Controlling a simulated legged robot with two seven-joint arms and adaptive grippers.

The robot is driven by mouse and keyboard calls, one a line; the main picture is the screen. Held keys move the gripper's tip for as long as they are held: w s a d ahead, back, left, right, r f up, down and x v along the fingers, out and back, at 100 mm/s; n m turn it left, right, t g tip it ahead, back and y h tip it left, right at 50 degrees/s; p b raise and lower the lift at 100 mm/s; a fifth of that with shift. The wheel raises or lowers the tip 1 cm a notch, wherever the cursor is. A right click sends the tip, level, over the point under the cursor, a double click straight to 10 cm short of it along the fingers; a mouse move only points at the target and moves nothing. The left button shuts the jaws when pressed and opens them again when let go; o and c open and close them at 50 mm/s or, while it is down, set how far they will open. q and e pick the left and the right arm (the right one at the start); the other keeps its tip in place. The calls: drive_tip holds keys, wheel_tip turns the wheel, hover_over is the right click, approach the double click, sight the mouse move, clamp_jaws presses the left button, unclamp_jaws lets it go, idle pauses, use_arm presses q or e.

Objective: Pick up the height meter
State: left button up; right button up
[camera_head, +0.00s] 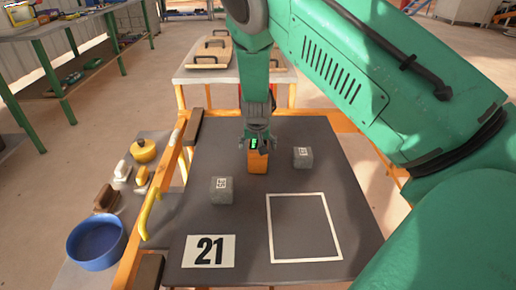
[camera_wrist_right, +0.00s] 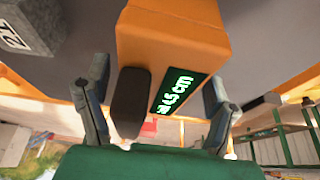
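The height meter is an orange block (camera_head: 257,161) with a dark screen and green digits, standing upright on the dark tabletop (camera_head: 322,170). My right gripper (camera_head: 259,144) is at its top end. In the right wrist view the meter (camera_wrist_right: 172,35) sits between the two fingers of the right gripper (camera_wrist_right: 158,88). The fingers straddle it, with a narrow gap visible at the left finger, so they look open around it. The screen reads about 4.5 cm. A black part stands beside the screen. My left gripper is not in view.
Grey marked cubes stand at left (camera_head: 221,190) and right (camera_head: 303,157) of the meter. A white square outline (camera_head: 304,261) and a "21" card (camera_head: 208,251) lie in front. A yellow handle (camera_head: 149,212), blue bowl (camera_head: 96,243) and small items are at left.

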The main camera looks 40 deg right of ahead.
drive_tip(key=shift+s+d+f, duration=0.1)
drive_tip(key=shift+d+f, duration=0.15)
drive_tip(key=shift+d, duration=0.25)
drive_tip(key=c, duration=1.5)
drive_tip(key=shift+c, duration=1)
drive_tip(key=shift+a+r, duration=0.15)
drive_tip(key=shift+a, duration=0.05)
drive_tip(key=shift+r, duration=0.4)
wheel_tip(320, 180, up, 8)
drive_tip(key=shift+d+f+p, duration=0.1)
drive_tip(key=shift+d+p, duration=0.05)
drive_tip(key=shift+p, duration=0.8)
drive_tip(key=shift+c, duration=0.2)
drive_tip(key=shift+r, duration=0.65)
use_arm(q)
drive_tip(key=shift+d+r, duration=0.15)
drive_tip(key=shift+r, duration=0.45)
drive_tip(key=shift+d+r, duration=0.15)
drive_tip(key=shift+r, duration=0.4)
use_arm(e)
drive_tip(key=shift+a, duration=0.2)
